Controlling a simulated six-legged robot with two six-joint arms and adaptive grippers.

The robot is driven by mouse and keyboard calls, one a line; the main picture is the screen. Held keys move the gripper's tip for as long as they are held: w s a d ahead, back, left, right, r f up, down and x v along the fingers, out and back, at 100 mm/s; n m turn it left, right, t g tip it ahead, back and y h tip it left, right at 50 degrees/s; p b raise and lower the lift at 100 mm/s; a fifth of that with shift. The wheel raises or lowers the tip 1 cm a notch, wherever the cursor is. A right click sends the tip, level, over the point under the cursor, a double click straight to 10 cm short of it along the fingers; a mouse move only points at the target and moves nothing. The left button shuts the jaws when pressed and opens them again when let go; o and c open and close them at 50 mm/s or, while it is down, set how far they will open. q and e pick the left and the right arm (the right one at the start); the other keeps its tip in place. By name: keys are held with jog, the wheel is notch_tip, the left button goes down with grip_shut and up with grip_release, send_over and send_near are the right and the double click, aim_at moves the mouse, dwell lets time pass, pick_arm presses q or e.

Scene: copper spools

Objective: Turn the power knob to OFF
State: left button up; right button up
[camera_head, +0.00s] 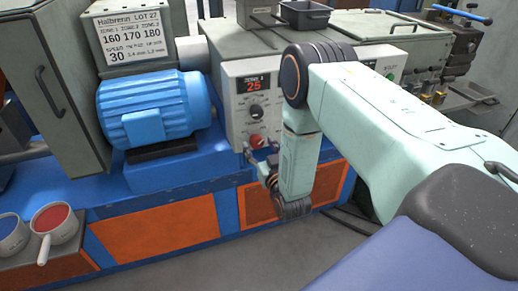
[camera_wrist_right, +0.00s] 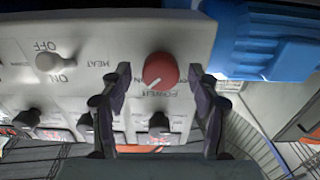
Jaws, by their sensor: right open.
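The red power knob (camera_head: 257,141) sits low on the front of the pale control box (camera_head: 234,100), below a display reading 25. In the right wrist view, which is upside down, the red knob (camera_wrist_right: 161,68) has the word POWER beside it and a white pointer line towards the lower left. My right gripper (camera_head: 261,150) is open at the knob. Its two fingers (camera_wrist_right: 160,73) stand on either side of the knob with gaps visible; I cannot tell whether either touches. My left gripper is not in view.
A pale HEAT knob (camera_wrist_right: 55,62) with ON and OFF marks sits beside the red knob in the wrist view. Several dark knobs lie along the panel. A blue motor (camera_head: 155,108) stands left of the control box. Pans (camera_head: 55,221) lie at lower left.

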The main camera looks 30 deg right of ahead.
jog(key=shift+c, duration=0.5)
jog(key=c, duration=1.1)
jog(key=shift+o, duration=0.2)
jog(key=n+p, duration=0.2)
jog(key=n, duration=0.2)
jog(key=shift+a+r+p, duration=0.1)
jog(key=shift+p, duration=0.3)
jog(key=n+p, duration=0.2)
jog(key=n, duration=0.2)
jog(key=shift+n, duration=0.3)
jog(key=n+p, duration=0.2)
jog(key=n, duration=0.2)
jog(key=shift+s+n, duration=0.1)
jog(key=shift+n, duration=0.2)
jog(key=n+p, duration=0.1)
jog(key=n, duration=0.3)
jog(key=shift+n, duration=0.3)
jog(key=shift+p, duration=0.3)
